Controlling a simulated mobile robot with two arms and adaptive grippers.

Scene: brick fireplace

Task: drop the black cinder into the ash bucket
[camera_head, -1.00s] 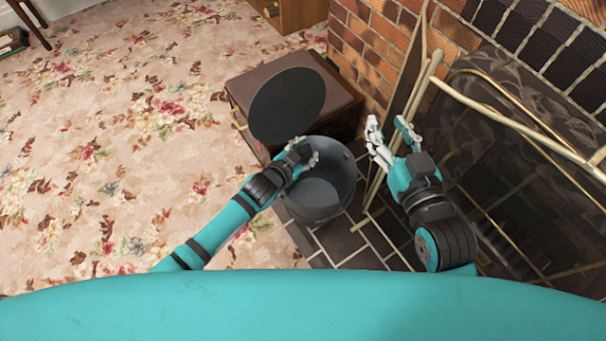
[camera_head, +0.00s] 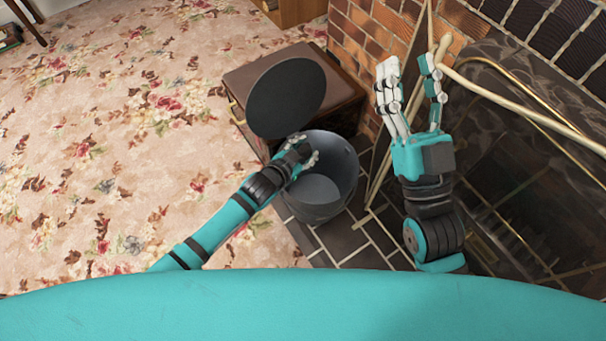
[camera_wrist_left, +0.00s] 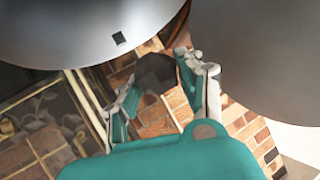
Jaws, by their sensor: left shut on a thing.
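The ash bucket (camera_head: 322,205) is a dark grey metal pail standing open on the hearth tiles. Its round dark lid (camera_head: 287,97) is tilted up behind it. My left gripper (camera_head: 304,157) is over the bucket's upper left part, near the raised lid. It is shut on the black cinder (camera_wrist_left: 155,73), a dark faceted lump between the fingers in the left wrist view. In the head view the hand hides the cinder. My right gripper (camera_head: 411,88) is open and empty, with fingers spread, right of the bucket by the fire screen.
A brown leather-topped box (camera_head: 338,88) stands behind the bucket. The fire screen with its pale frame (camera_head: 520,108) and the brick wall (camera_head: 362,45) are on the right. The floral carpet (camera_head: 110,150) on the left is clear.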

